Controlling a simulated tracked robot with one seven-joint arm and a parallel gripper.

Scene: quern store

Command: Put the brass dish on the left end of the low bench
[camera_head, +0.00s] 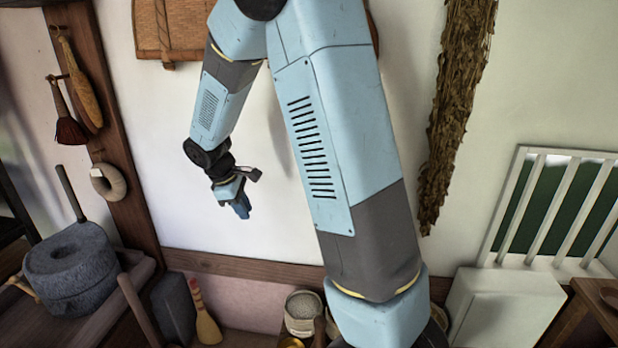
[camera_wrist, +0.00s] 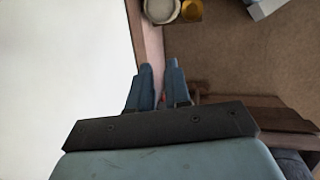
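A small brass-coloured round thing, which looks like the brass dish (camera_wrist: 191,11), shows at the top of the wrist view beside a pale round pot. A sliver of it shows at the bottom edge of the head view (camera_head: 291,343). My gripper (camera_head: 241,208) hangs high in front of the white wall, well above the floor and apart from the dish. In the wrist view its two blue fingers (camera_wrist: 160,72) stand a little apart with nothing held between them. I cannot tell for sure which surface is the low bench.
The pale pot (camera_head: 301,306) stands near the wall. A stone quern (camera_head: 72,268) sits on a dark wooden stand at left. A hand brush (camera_head: 206,322) and a dark block (camera_head: 174,308) are beside it. A white box (camera_head: 503,308) and wooden furniture (camera_head: 600,303) stand at right. Brown floor (camera_wrist: 230,60) looks clear.

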